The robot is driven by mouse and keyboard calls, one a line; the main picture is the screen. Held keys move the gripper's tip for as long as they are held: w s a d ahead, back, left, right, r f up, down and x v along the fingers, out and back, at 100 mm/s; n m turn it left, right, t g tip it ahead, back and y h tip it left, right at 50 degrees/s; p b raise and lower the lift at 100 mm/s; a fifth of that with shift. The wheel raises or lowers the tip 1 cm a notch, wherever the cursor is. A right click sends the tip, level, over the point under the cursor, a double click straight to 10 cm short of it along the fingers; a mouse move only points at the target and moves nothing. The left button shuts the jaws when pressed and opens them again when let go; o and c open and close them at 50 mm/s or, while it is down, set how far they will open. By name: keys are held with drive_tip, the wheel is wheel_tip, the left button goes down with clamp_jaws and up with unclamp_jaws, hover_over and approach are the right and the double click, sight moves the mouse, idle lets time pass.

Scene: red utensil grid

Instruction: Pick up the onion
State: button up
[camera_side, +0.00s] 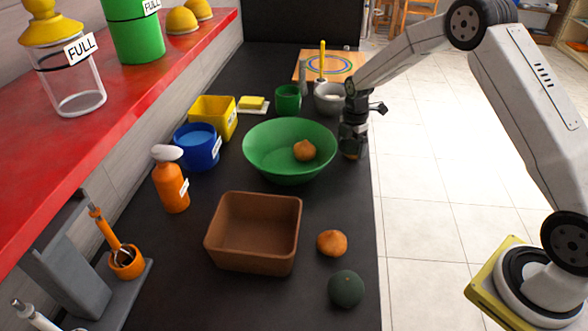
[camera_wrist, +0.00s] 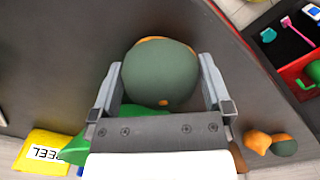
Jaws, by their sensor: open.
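Several orange-brown round items look like onions. One (camera_side: 304,150) lies in the green bowl (camera_side: 262,158), and another (camera_side: 332,243) lies on the dark counter beside the brown box. My gripper (camera_side: 352,150) points down at the counter's right edge, right of the bowl. A bit of orange shows under it, mostly hidden. In the wrist view, a dark green round item (camera_wrist: 160,78) sits between the spread fingers of my gripper (camera_wrist: 160,62), with an orange edge (camera_wrist: 152,39) behind it. Whether the fingers touch it, I cannot tell.
A dark green ball (camera_side: 346,288) lies in front of the counter onion. The brown box (camera_side: 253,198) looks empty. Blue (camera_side: 197,155) and yellow (camera_side: 228,118) containers and an orange spray bottle (camera_side: 171,188) stand left. A green cup (camera_side: 288,99) and grey bowl (camera_side: 328,98) stand behind the green bowl.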

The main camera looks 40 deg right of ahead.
drive_tip(key=c, duration=1.1)
drive_tip(key=shift+r, duration=0.15)
drive_tip(key=shift+r, duration=1.5)
drive_tip(key=shift+s+a+r, duration=0.4)
drive_tip(key=shift+s+r, duration=1.25)
drive_tip(key=shift+s, duration=0.65)
drive_tip(key=shift+s+a+r, duration=0.45)
drive_tip(key=shift+s+r, duration=1.15)
drive_tip(key=shift+s, duration=0.65)
drive_tip(key=shift+s+a+r, duration=0.4)
drive_tip(key=shift+s+r, duration=1.25)
drive_tip(key=shift+s, duration=0.65)
